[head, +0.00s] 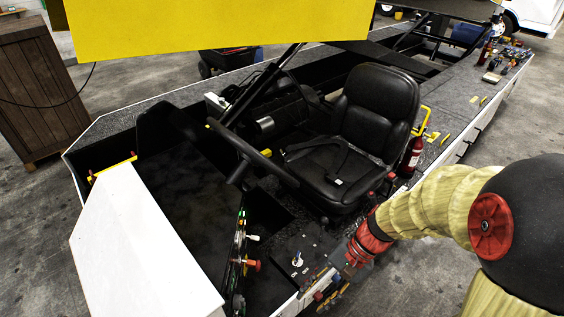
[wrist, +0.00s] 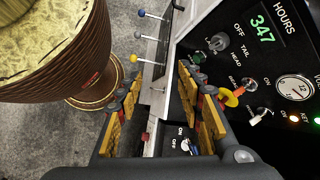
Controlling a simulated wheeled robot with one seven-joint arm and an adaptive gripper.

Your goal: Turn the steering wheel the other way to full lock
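The steering wheel (head: 252,154) is a dark rim seen nearly edge-on in the head view, in front of the black driver's seat (head: 378,105). I cannot tell its turning angle from this view. My gripper (head: 330,283) is low and to the right of the wheel, over the control panels at the near side of the vehicle, well apart from the wheel. In the wrist view my gripper (wrist: 163,92) has its two yellow-padded fingers spread, with no object held between them. The wheel does not show in the wrist view.
In the wrist view an instrument panel (wrist: 250,75) with an hour meter, knobs and switches lies close on the right, with ball-topped levers (wrist: 137,36) ahead. A white cowl (head: 140,245) stands at left. A yellow panel (head: 215,25) overhangs above.

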